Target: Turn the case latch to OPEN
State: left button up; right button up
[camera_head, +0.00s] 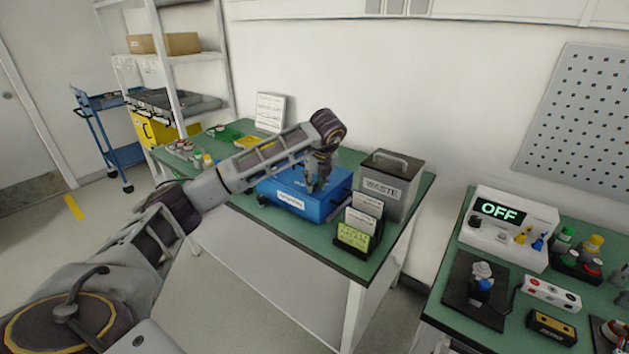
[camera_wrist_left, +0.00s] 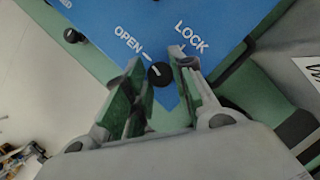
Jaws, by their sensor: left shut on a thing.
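The blue case (camera_head: 322,205) lies on the green table mat, and its top also fills the upper wrist view (camera_wrist_left: 110,22). A black latch knob (camera_wrist_left: 159,74) with a white mark sits on the case between the printed words OPEN and LOCK. The fine direction of its mark is hard to read. My left gripper (camera_head: 318,184) reaches down onto the case top. In the wrist view its green-padded fingers (camera_wrist_left: 157,62) are on both sides of the knob, shut on it. In the head view the gripper hides the knob. My right gripper is not in view.
A grey WASTE bin (camera_head: 385,190) stands right of the case, with upright cards (camera_head: 354,237) in front of it. Small bottles and trays sit at the table's far left. A second table at right holds a device reading OFF (camera_head: 508,228).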

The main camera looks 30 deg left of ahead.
pick_arm(q)
jog(key=shift+n+g+y, duration=0.3)
jog(key=shift+n+g, duration=0.1)
jog(key=shift+n, duration=0.7)
jog(key=o, duration=1)
jog(key=shift+o, duration=0.2)
jog(key=v, duration=1.2)
jog(key=shift+a, duration=0.1)
dwell(0.4)
